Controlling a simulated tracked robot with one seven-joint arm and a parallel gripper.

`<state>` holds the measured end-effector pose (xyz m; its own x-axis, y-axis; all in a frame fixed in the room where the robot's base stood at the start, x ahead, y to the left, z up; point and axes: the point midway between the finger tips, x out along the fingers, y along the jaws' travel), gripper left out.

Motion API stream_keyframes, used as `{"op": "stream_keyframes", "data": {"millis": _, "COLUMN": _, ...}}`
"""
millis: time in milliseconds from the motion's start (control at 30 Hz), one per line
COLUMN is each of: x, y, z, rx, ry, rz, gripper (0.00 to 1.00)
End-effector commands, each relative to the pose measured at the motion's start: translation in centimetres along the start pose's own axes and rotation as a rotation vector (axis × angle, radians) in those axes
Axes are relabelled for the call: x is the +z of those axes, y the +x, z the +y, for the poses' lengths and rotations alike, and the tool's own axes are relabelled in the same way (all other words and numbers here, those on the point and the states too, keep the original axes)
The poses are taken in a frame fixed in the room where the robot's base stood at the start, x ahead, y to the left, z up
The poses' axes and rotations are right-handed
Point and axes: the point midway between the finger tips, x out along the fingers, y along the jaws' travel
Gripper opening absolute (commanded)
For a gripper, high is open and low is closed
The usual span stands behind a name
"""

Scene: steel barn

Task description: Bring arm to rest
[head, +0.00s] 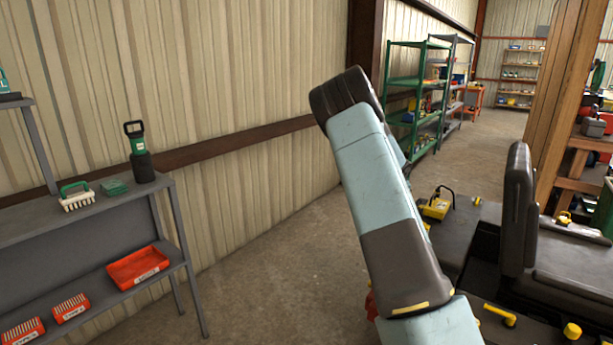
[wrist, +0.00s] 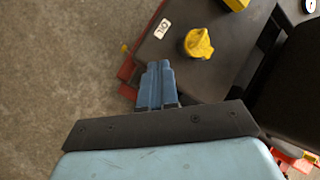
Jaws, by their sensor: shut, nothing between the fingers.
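My arm rises through the middle of the head view, light blue with dark joints, bent at a dark elbow near the top centre. My gripper is hidden in the head view. In the wrist view my gripper (wrist: 158,70) has its blue fingers together, with nothing between them. The fingers point up the picture, over or near the edge of a dark flat surface (wrist: 172,66) with a white label. A yellow object (wrist: 197,43) is on that surface, right of and beyond the fingertips, apart from them.
A grey shelf unit (head: 95,209) at left bears a green-and-black tool (head: 138,150) and a red tray (head: 138,267). Green shelving (head: 405,82) stands along the wall behind my arm. A wooden post (head: 560,90) is at right. Concrete floor (head: 270,270) is clear between shelf and arm.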

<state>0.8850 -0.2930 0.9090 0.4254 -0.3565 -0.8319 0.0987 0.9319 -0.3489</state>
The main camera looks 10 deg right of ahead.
Motion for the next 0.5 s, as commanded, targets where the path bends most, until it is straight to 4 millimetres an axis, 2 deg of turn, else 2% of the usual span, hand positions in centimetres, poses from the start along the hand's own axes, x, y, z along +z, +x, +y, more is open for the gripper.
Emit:
{"op": "stream_keyframes", "data": {"millis": 167, "x": 0.0, "y": -2.2, "z": 0.6, "rx": 0.044, "ry": -0.071, "rz": -0.008, "gripper": 0.0}}
{"op": "stream_keyframes", "data": {"millis": 500, "x": -0.8, "y": -11.8, "z": 3.6, "rx": 0.214, "ry": -0.436, "rz": -0.082, "gripper": 0.0}}
